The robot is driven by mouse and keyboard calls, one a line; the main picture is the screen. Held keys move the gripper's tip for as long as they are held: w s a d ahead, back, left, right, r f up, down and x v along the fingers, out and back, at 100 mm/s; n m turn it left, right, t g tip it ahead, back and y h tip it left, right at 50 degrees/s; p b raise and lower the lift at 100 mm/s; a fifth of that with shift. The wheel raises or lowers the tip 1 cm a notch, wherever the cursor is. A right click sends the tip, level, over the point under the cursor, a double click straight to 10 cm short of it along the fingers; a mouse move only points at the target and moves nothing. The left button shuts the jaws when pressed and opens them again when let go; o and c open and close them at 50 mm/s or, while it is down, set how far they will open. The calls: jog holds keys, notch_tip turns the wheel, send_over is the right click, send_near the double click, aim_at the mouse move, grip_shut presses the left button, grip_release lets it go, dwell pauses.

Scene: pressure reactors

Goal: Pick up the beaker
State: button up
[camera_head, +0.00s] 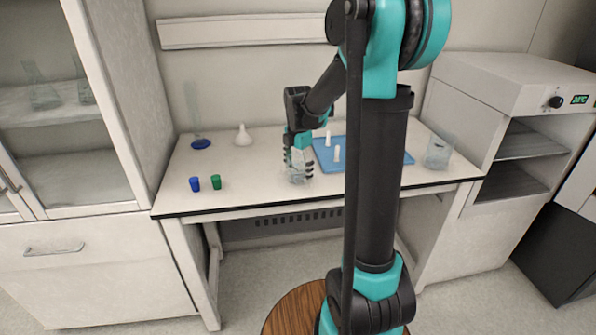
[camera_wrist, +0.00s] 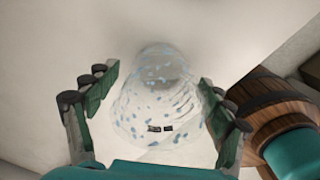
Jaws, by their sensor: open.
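A clear glass beaker (camera_head: 298,174) stands on the white bench, below my gripper (camera_head: 298,162) in the head view. In the wrist view the beaker (camera_wrist: 160,100) lies between the two fingers of my gripper (camera_wrist: 158,98), with bluish specks and a small dark mark on it. The fingers are spread apart, one on each side. A gap shows on the left; on the right the finger overlaps the beaker's edge, and I cannot tell whether it touches.
A blue tray (camera_head: 378,163) with white pieces lies right of the gripper. A larger glass vessel (camera_head: 438,152) stands at the bench's right end. Blue (camera_head: 194,184) and green (camera_head: 216,182) cups stand front left; a white funnel-shaped piece (camera_head: 243,136) and a blue-based cylinder (camera_head: 200,142) stand behind.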

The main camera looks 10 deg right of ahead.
jog(key=shift+c, duration=0.6)
jog(key=c, duration=1.2)
jog(key=shift+r, duration=0.2)
